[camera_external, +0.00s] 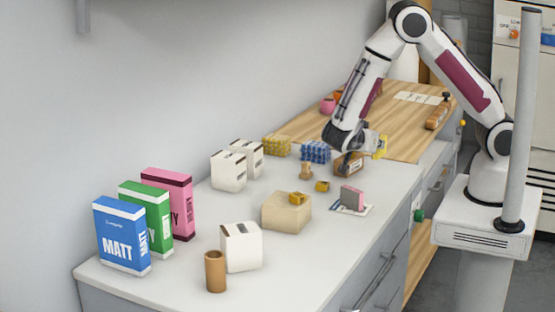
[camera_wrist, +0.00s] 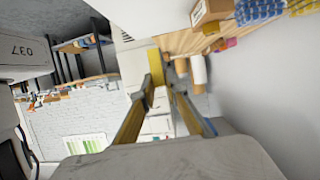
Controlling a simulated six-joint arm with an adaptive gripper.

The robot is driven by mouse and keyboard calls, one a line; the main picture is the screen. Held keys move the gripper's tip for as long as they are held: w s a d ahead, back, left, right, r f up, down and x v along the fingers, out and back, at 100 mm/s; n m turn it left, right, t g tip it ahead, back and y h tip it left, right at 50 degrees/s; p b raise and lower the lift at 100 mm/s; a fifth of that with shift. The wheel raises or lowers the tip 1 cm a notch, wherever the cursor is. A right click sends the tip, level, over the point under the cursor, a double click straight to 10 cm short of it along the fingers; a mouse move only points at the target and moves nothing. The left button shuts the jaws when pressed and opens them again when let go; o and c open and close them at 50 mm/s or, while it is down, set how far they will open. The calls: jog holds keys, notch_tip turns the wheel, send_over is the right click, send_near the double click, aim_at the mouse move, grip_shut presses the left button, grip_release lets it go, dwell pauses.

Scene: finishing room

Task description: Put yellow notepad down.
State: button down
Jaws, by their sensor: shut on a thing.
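The yellow notepad (camera_external: 381,146) shows at the end of my gripper (camera_external: 368,142), above the counter near the wooden board. In the wrist view, the yellow notepad (camera_wrist: 154,62) sits between the fingertips of my gripper (camera_wrist: 160,84). The gripper is shut on it. The fingers hide part of the notepad, and its exact tilt is hard to tell.
A brown box (camera_external: 348,165) stands close below my gripper. A blue patterned block (camera_external: 315,151), a yellow patterned block (camera_external: 277,145) and a beige block (camera_external: 286,212) are nearby. A pink and grey block (camera_external: 352,197) stands on a card. The counter's front right is clear.

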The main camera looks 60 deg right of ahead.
jog(key=shift+s+d, duration=0.1)
jog(key=shift+d, duration=0.6)
jog(key=shift+m+g, duration=0.6)
jog(key=d, duration=0.3)
jog(key=d+r, duration=0.1)
jog(key=d, duration=0.1)
jog(key=shift+w+d, duration=0.25)
jog(key=shift+d, duration=0.1)
jog(key=w+d+r+n+t+y, duration=0.1)
jog(key=w+d+r+n+t, duration=0.25)
jog(key=w+d, duration=0.35)
jog(key=w+d+r+n+t, duration=0.3)
jog(key=w+d+t, duration=0.1)
jog(key=w, duration=0.5)
jog(key=w+a+r+n+t+y, duration=0.1)
jog(key=w+a+n+t+y, duration=0.25)
jog(key=w+n+t, duration=0.4)
jog(key=a+f+n+y, duration=0.4)
jog(key=a+y, duration=0.3)
jog(key=a, duration=0.3)
jog(key=a+f+n+y, duration=0.4)
jog(key=a+n+y, duration=0.2)
jog(key=a, duration=0.5)
jog(key=shift+y, duration=0.65)
